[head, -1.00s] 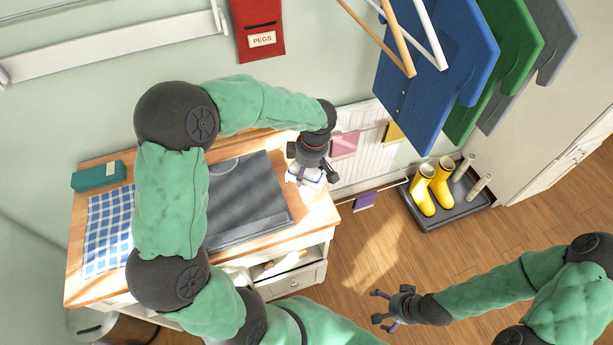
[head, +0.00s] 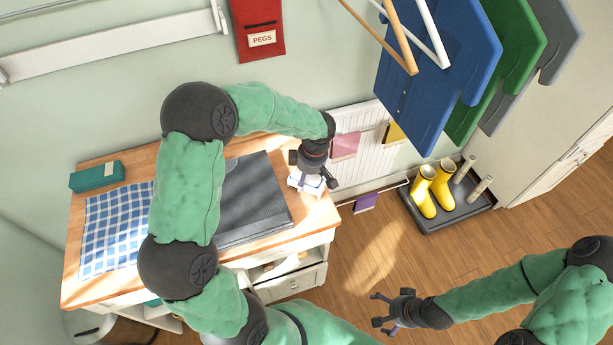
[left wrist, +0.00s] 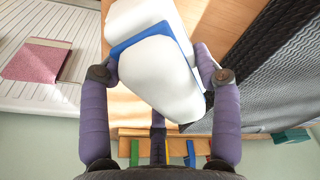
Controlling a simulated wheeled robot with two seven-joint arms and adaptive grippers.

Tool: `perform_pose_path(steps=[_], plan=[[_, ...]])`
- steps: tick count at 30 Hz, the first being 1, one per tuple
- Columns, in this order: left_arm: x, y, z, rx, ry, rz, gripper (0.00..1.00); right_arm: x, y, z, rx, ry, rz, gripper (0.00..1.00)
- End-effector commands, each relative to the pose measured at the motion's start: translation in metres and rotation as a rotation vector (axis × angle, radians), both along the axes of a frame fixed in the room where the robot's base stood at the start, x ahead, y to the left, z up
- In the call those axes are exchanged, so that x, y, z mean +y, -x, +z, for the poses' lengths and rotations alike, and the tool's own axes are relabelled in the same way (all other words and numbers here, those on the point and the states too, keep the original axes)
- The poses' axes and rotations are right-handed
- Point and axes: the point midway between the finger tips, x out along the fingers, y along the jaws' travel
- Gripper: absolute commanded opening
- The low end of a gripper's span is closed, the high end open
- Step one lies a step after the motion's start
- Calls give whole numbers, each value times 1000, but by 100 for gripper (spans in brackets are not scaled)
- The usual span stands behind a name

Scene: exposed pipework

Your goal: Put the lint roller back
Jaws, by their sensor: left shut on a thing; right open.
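My left gripper (head: 312,168) is at the right end of the wooden dresser top (head: 318,212), fingers pointing down. It is shut on a white object with a blue band (head: 306,183), which also fills the space between the fingers in the left wrist view (left wrist: 158,72). I cannot tell for sure whether this is the lint roller; its lower part is hidden. A pale, long item (head: 283,264) lies in the open space at the dresser's front, partly shaded. My right gripper (head: 382,311) is open and empty above the floor.
Shirts hang at upper right, above yellow boots (head: 423,190) on a dark tray. A white radiator (head: 375,150) holds coloured cloths.

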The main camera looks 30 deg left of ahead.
Motion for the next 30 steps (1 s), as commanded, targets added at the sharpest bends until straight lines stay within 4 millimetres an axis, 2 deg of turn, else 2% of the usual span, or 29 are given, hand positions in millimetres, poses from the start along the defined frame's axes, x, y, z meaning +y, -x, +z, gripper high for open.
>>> perform_pose_path(steps=[1,3,14,18,23,30], plan=[[0,0,-2,0,0,0,66,0,0,-2,0,0,0,100],[0,0,-1,0,0,0,86,0,0,-1,0,0,0,100],[0,0,0,0,0,0,87,0,0,0,0,0,0,100],[0,0,5,1,0,0,87,0,0,6,0,0,0,100],[-5,-1,32,-5,1,-2,87,0,0,9,0,0,0,100],[-12,-2,80,-4,0,-2,87,0,0,17,0,0,0,100]])
